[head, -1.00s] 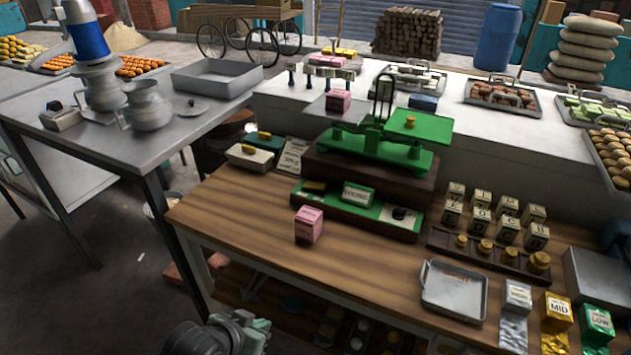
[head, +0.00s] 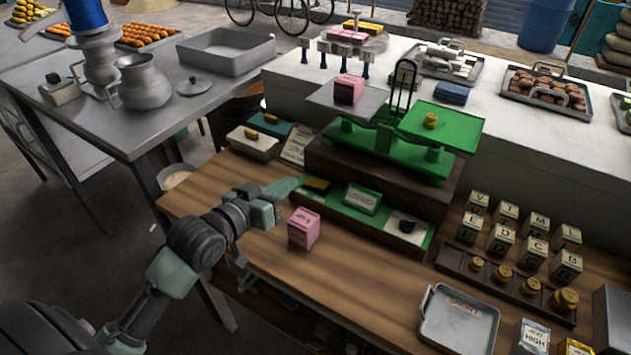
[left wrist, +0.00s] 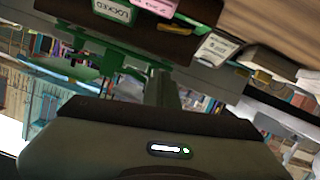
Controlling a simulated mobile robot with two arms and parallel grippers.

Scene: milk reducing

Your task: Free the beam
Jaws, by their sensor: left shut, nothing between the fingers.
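The green balance scale (head: 385,150) stands on a dark wooden block. Its left pan (head: 325,97) holds a pink box (head: 348,89), and its raised green right pan (head: 455,125) holds a brass weight (head: 430,120). The sign reads LOCKED in the left wrist view (left wrist: 112,10). My left gripper (head: 288,187) is shut and empty by the strip's left end; contact is unclear. My right gripper is out of view.
A second pink box (head: 303,228) stands on the wooden table close to my left gripper. Cream and teal boxes (head: 252,143) lie behind it. Letter blocks, brass weights and a metal tray (head: 458,318) are at the right. Bare wood lies between.

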